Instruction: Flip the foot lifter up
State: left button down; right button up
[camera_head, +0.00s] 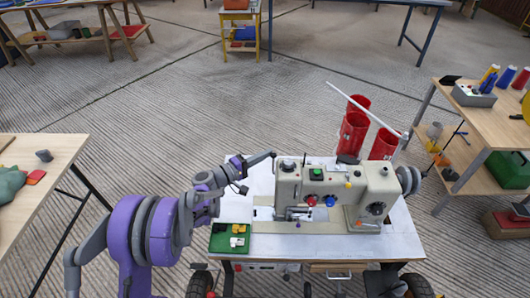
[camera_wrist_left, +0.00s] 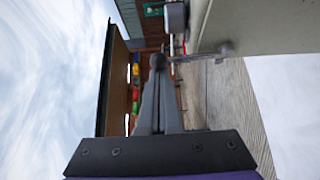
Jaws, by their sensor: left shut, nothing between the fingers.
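A beige sewing machine (camera_head: 333,188) stands on a white-topped table (camera_head: 400,243). My left gripper (camera_head: 273,155) is shut and empty, at the upper left end of the machine's head. In the left wrist view, the closed fingertips (camera_wrist_left: 157,62) are beside a thin metal lever (camera_wrist_left: 203,56) that sticks out from the pale machine body (camera_wrist_left: 262,27). This lever looks like the foot lifter. The tips look very near its free end; I cannot tell if they touch. In the head view the lever is too small or hidden to make out. My right gripper is out of view.
A green tray (camera_head: 219,243) with small yellow and white pieces lies left of the machine. Red cylinders (camera_head: 352,133) and a white rod (camera_head: 362,108) stand behind it. Wooden tables flank left (camera_head: 60,150) and right (camera_head: 468,125). Open floor lies behind.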

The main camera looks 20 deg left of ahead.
aim_at(272, 157)
pick_arm(q)
jog(key=shift+s+d+f+m+t+h+b, duration=0.1)
jog(key=shift+s+d+m+t+h+b, duration=0.2)
jog(key=shift+s+m, duration=0.4)
jog(key=shift+s+d+m+t+h+b, duration=0.1)
jog(key=shift+s+m+t+h+b, duration=0.2)
jog(key=shift+s+m, duration=0.35)
jog(key=shift+s, duration=0.1)
jog(key=v, duration=1)
jog(key=shift+s+a+f+p, duration=0.15)
jog(key=shift+s+a+p, duration=0.15)
jog(key=shift+p, duration=0.05)
